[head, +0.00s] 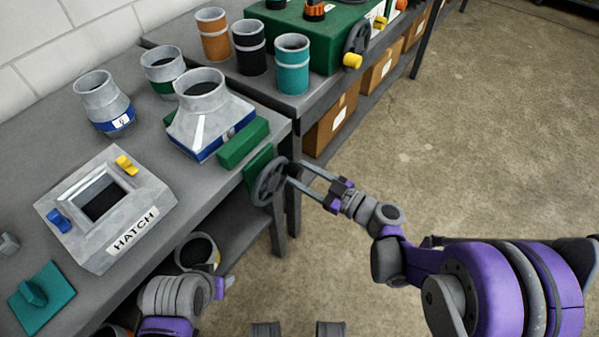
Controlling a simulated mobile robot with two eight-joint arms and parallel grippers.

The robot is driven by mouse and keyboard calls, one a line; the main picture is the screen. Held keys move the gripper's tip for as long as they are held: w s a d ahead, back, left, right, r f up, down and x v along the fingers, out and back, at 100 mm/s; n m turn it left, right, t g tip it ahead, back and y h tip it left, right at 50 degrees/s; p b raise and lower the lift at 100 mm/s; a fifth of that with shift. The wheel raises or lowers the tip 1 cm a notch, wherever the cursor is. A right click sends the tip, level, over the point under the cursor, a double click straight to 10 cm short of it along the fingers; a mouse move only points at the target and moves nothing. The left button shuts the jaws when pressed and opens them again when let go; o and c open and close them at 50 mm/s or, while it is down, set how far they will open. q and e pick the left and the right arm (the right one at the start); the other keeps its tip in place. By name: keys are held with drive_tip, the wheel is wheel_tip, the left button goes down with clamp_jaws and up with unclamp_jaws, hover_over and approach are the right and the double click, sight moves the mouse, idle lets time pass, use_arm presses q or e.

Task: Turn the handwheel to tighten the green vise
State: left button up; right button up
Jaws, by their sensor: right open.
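The green vise (243,144) is at the front edge of the grey bench. Its dark handwheel (269,183) stands out over the edge on a green plate. A grey metal duct fitting with a blue base band (200,118) sits between the vise's near green jaw and a green part behind it. The exact gap at the jaws is hard to see. My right gripper (297,176) is open, its two fingers pointing left at the handwheel's right rim. I cannot tell whether they touch it. My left gripper (222,286) is low at the bench front, its fingers not clear.
A grey box labelled HATCH (108,247) and a teal plate (41,297) lie on the near bench. Smaller duct fittings (104,95) stand behind. Orange, black and teal cylinders (292,62) stand beside a green machine (325,28). The floor on the right is clear.

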drive_tip(key=shift+w+a, duration=0.35)
drive_tip(key=shift+a, duration=0.15)
clamp_jaws()
idle(1.2)
